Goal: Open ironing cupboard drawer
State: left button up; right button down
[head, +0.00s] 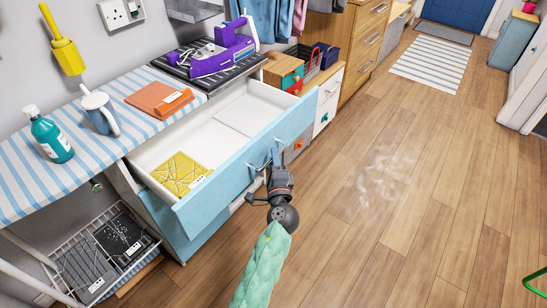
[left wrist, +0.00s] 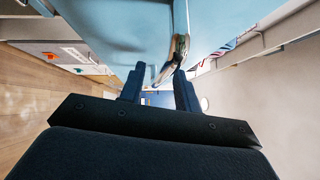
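The light-blue drawer (head: 215,187) under the striped ironing surface stands pulled well out, and its white inside shows. A yellow patterned cloth (head: 181,172) and a flat white item (head: 248,114) lie in it. My left gripper (head: 275,166) is at the front of the drawer, by its metal handle (left wrist: 177,55). In the left wrist view the two dark fingers (left wrist: 159,88) are apart, with the handle's near end between their tips. Whether they touch it I cannot tell. My right gripper is not in view.
A wire rack (head: 105,248) stands below left.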

pick_arm(q)
jog(key=s, duration=0.6)
jog(key=shift+s+d+f+b, duration=0.15)
jog(key=shift+d+f+b, duration=0.2)
jog(key=shift+f+b, duration=0.1)
